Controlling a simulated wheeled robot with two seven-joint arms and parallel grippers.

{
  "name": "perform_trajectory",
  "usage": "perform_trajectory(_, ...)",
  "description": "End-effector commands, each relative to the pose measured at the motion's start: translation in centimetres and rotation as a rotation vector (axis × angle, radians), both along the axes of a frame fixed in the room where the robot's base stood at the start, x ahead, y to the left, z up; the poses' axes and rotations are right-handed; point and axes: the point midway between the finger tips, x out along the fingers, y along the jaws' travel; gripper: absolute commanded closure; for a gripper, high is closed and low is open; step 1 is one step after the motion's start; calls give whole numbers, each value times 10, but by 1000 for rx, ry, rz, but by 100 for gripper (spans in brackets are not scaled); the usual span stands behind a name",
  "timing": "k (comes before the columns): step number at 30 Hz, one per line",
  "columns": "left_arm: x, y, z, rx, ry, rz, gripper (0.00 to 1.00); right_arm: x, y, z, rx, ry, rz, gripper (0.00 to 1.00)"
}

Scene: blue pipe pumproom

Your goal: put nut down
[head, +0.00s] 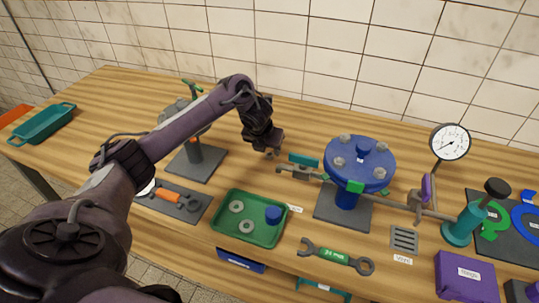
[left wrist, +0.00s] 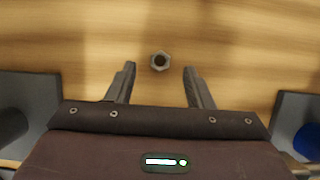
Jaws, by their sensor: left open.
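A grey hex nut (left wrist: 160,62) lies flat on the bare wooden bench top in the left wrist view, its hole facing up. My left gripper (left wrist: 160,70) is open, with one finger on each side of the nut and a clear gap to both. In the head view the left gripper (head: 272,150) points down over the bench, between the grey stand at left and the blue flange (head: 360,160). The nut is too small and covered to make out there. My right gripper is not in view.
A green tray (head: 222,236) holds two washers and a blue round part. A wrench (head: 335,257) lies at the front edge. A grey stand plate (head: 197,165) and the flange's base plate (head: 328,212) flank the gripper. A tiled wall closes the back.

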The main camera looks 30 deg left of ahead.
Motion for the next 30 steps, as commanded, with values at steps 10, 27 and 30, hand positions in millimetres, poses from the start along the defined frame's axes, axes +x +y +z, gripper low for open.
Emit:
perform_trajectory(10, 10, 2, -27, 1, -1, -1, 53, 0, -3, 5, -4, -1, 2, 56)
perform_trajectory(27, 9, 2, -27, 0, -1, 0, 100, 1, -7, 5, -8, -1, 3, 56)
perform_trajectory(30, 9, 2, -27, 0, -1, 0, 100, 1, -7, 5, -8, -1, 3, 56)
